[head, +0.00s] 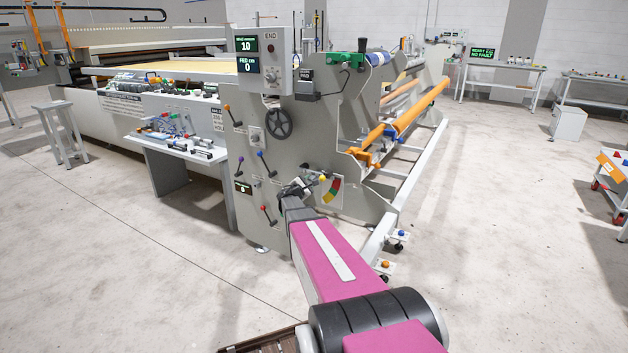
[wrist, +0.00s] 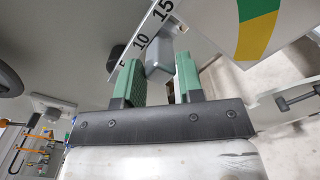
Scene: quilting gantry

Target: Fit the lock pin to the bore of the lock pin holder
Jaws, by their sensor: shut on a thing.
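My gripper (head: 298,187) is at the grey end frame of the machine, near its colored scale plate. In the wrist view its two green-padded fingers (wrist: 158,80) are on either side of a grey blocky part (wrist: 160,62), and it is shut on this part. I cannot tell whether this part is the lock pin. A small yellow knob (head: 323,178) shows just beyond the gripper in the head view. I cannot make out the lock pin holder or its bore; the gripper may hide them.
The end frame (head: 300,130) carries a handwheel (head: 279,123), several levers and a display box (head: 262,58). A numbered scale plate (wrist: 148,35) lies close beyond my fingers. A side table (head: 185,148) holds small tools at left.

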